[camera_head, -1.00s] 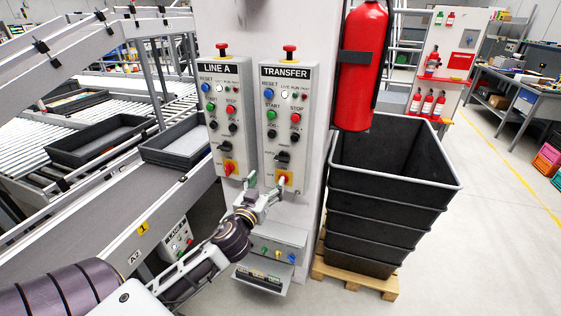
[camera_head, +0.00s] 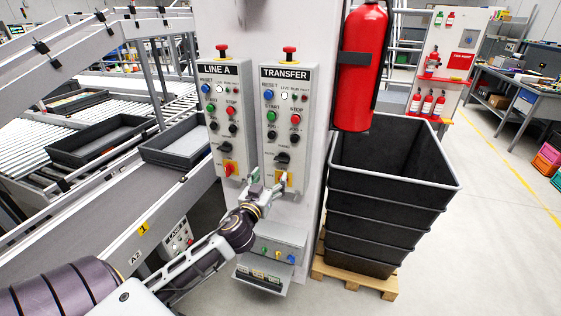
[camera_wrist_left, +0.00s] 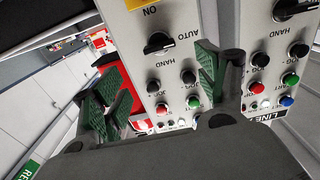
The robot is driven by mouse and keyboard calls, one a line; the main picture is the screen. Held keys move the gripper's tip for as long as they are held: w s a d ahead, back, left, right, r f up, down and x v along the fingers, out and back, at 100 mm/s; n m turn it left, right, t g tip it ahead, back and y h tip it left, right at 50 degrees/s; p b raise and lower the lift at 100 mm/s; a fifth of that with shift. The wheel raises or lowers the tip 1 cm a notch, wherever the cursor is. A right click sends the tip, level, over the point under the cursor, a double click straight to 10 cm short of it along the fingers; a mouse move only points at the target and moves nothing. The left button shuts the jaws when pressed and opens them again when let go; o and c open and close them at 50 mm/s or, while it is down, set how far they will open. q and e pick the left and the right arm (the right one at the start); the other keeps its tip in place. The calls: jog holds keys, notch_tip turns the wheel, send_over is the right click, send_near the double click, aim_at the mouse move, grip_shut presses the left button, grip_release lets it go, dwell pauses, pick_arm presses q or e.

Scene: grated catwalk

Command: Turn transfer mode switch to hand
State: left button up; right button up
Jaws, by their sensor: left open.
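The transfer mode switch (camera_head: 283,157) is a black knob low on the TRANSFER panel (camera_head: 312,112), above a yellow plate with a red switch. In the left wrist view the panel appears upside down, and the mode switch (camera_wrist_left: 158,43) shows beside the AUTO and HAND labels. Its handle lies slanted; I cannot tell which label it points to. My left gripper (camera_head: 270,182) is open, just below the mode switch in the head view. In the wrist view its green-padded fingers (camera_wrist_left: 160,90) stand apart with the TRANSFER panel between them; nothing is held. My right gripper is out of view.
The LINE A panel (camera_head: 220,120) with a similar mode switch stands close on the left. A small grey box (camera_head: 270,245) juts out below. A red fire extinguisher (camera_head: 362,70) and stacked black bins (camera_head: 390,215) are on the right. A conveyor runs along the left.

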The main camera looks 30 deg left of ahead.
aim_at(281, 161)
pick_arm(q)
jog(key=shift+p+x, duration=0.75)
jog(key=shift+x, duration=4.55)
jog(key=shift+w, duration=0.25)
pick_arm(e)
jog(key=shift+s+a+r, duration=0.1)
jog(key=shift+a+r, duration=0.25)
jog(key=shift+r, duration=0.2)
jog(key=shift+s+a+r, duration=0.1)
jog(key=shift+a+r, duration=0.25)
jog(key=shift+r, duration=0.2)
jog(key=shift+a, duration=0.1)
pick_arm(q)
jog(key=c, duration=0.9)
jog(key=shift+c, duration=0.6)
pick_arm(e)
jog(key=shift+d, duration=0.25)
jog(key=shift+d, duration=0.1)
